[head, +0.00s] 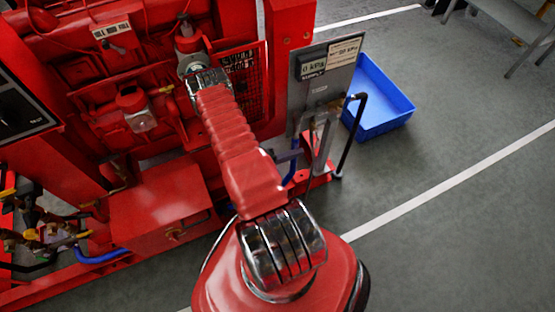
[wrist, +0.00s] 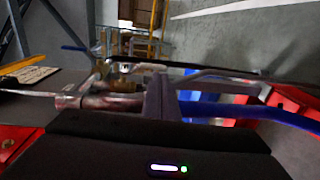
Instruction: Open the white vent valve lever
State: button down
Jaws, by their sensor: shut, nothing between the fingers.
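My gripper (wrist: 160,98) shows in the wrist view as dark fingers standing together in the middle, shut with nothing between them. I cannot clearly pick out the white vent valve lever in either view. A pale grey bent bar (wrist: 225,82) lies right of the fingertips in the wrist view, and I cannot tell whether it is the lever. A shiny metal pipe (wrist: 110,101) runs left of the fingers. Contact with either is unclear.
A blue hose (wrist: 250,112) runs right of my fingers. A grey panel (head: 325,85) with a 0 kPa label stands on the pumpset's right side. A black bent handle (head: 353,135) is beside it. A blue tray (head: 385,128) lies on the floor.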

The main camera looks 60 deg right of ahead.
jog(key=v, duration=0.8)
dwell(0.6)
